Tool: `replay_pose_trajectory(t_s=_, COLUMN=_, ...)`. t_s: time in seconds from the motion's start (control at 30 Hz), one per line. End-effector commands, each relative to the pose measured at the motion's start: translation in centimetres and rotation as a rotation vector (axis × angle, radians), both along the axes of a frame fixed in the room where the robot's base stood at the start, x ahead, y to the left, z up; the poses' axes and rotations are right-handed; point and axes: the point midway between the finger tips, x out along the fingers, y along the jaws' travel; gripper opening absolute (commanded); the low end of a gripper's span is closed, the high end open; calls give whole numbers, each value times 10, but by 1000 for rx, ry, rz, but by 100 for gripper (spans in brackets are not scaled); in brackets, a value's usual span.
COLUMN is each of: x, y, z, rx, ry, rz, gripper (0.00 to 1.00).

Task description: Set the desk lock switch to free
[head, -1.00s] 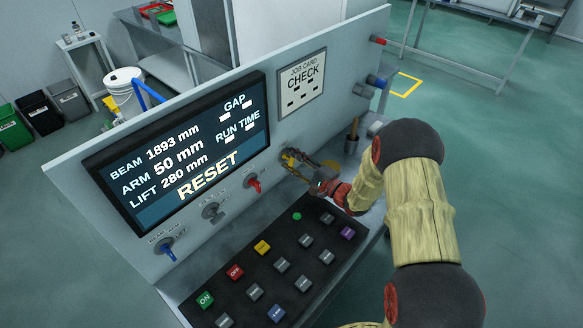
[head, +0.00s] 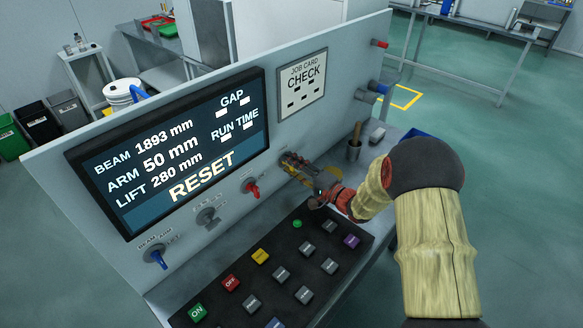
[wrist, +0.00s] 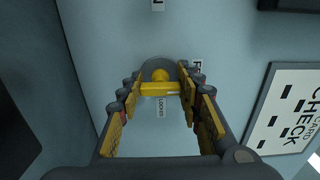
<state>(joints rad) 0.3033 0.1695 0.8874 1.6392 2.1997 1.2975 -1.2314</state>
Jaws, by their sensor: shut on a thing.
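The lock switch (wrist: 158,89) is a yellow handle on a round grey base, seen in the wrist view at the upper middle. Its bar lies sideways across the picture between my two fingers. A label reading LOCKED (wrist: 161,108) is just below it, and a label starting with F (wrist: 196,66) is at its right, partly hidden by a finger. My gripper (wrist: 161,84) is shut on the yellow handle, a finger at each side. In the head view my gripper (head: 297,165) is at the panel, right of the red switch, and mostly covers the lock switch.
The grey panel (head: 330,122) carries a screen (head: 170,150) reading RESET and a CHECK job card (head: 302,85). A red switch (head: 251,187), a grey switch (head: 208,217) and a blue switch (head: 156,256) are to the left. A black keypad (head: 316,246) with several buttons lies below.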

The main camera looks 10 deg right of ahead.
Motion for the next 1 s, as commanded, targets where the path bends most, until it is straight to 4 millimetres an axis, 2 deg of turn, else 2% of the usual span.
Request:
replay_pose_trajectory(t_s=0.2, x=-1, y=0, z=-1, rx=0, ry=2, rz=1, gripper=10)
replay_pose_trajectory(t_s=0.23, x=-1, y=0, z=-1, rx=0, ry=2, rz=1, gripper=36)
replay_pose_trajectory(t_s=0.53, x=0, y=0, z=-1, rx=0, ry=1, rz=0, gripper=53)
replay_pose_trajectory(t_s=0.87, x=-1, y=-1, z=0, rx=0, ry=1, rz=0, gripper=55)
replay_pose_trajectory(t_s=1.0, x=-10, y=-9, z=-1, rx=1, ry=3, rz=-4, gripper=55)
